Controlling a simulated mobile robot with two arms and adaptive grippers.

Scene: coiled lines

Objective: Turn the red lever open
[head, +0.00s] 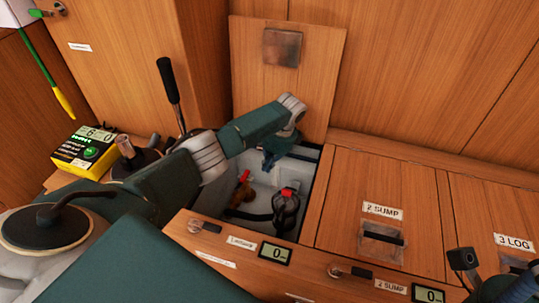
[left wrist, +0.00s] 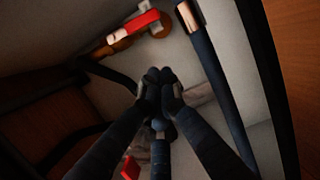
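A red lever (head: 246,176) sits on a brass valve (head: 239,195) inside the open locker. In the left wrist view the red lever (left wrist: 139,21) shows at the top, with brass fittings beside it. A second red part (head: 287,190) sits on a dark round fitting (head: 286,209) to the right. My left gripper (head: 268,162) reaches down into the locker, above and right of the lever. In the left wrist view its fingertips (left wrist: 160,80) are together, with nothing seen between them and apart from the lever. Dark parts at the head view's lower right seem to be my right gripper, mostly cut off.
The raised wooden hatch (head: 290,85) stands behind my left arm. The shut 2 SUMP lid (head: 345,200) is right of the opening. A dark hose (left wrist: 222,85) and pale locker walls crowd the gripper. A yellow box (head: 85,150) and a tall black handle (head: 168,80) stand left.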

